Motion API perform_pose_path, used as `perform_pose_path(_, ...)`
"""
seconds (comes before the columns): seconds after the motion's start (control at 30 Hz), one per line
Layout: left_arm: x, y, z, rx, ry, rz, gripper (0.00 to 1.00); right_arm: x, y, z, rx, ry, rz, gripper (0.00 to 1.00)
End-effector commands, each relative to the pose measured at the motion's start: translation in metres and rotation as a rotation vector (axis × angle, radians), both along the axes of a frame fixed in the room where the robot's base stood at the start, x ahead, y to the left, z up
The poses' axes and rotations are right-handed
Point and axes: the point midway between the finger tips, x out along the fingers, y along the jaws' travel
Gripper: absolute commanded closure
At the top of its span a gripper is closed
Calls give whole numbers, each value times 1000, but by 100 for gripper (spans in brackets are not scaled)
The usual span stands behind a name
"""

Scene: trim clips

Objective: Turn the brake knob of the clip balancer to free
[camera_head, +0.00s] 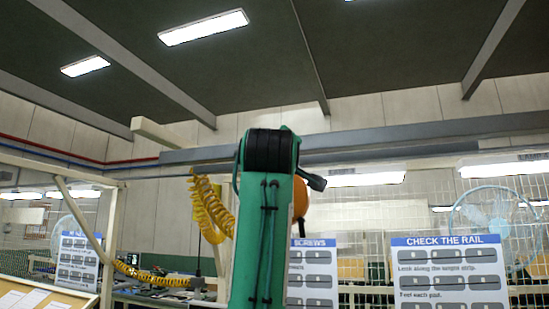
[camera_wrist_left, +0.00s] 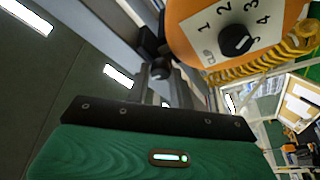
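The clip balancer (camera_wrist_left: 198,45) is a rounded orange housing at the upper right of the left wrist view. Its pale plate is numbered from 1 upward around a black knob (camera_wrist_left: 236,40) with a white mark. No word "free" is legible there. In the head view only a sliver of the orange balancer (camera_head: 301,198) shows behind my green arm, its knob hidden. My left gripper's green body and black edge fill the bottom of the wrist view, below the balancer and apart from it in the picture. My right gripper is not in view.
A grey overhead rail (camera_head: 430,133) runs across the head view. A coiled yellow hose (camera_head: 208,212) hangs left of my arm. Instruction boards (camera_head: 447,270), a fan (camera_head: 490,215) and a wire fence stand behind. My green arm blocks the middle of the head view.

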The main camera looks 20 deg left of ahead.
Motion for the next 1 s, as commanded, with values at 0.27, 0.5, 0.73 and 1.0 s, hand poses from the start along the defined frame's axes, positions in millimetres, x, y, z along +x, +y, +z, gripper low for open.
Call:
perform_pose_path(0.27,0,0,1,0,-1,0,56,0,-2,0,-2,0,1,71)
perform_pose_path(0.5,-9,-2,-4,1,-2,-1,56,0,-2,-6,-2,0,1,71)
perform_pose_path(0.73,-51,-14,-18,0,-5,-2,56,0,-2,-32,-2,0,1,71)
perform_pose_path(1.0,-106,-28,-29,1,-4,-3,56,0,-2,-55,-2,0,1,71)
